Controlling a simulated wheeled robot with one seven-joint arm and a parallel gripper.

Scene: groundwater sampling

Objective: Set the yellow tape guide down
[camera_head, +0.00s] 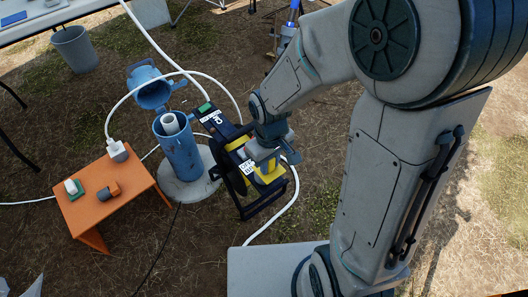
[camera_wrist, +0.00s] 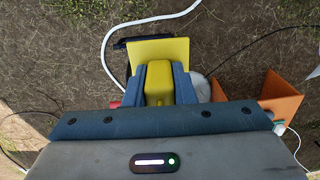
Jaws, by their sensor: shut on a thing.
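The yellow tape guide (camera_wrist: 158,78) is a block with a flat yellow plate behind it in the wrist view. My gripper (camera_wrist: 160,88) has its two blue-grey fingers shut on the block, one on each side. In the head view my gripper (camera_head: 268,155) is at the black-framed reel (camera_head: 240,195), with yellow (camera_head: 272,178) showing just below the fingers. I cannot tell whether the guide touches the reel or the ground. A blue well casing (camera_head: 180,150) stands left of the reel with its lid (camera_head: 150,88) swung open and a white pipe (camera_head: 170,124) inside.
A small orange table (camera_head: 105,187) stands at left, bearing a white plug-like piece (camera_head: 117,151) and small fittings. White hose (camera_head: 270,222) loops around the casing and reel. A grey bucket (camera_head: 75,50) stands at the back left. Dry ground below the reel is mostly clear.

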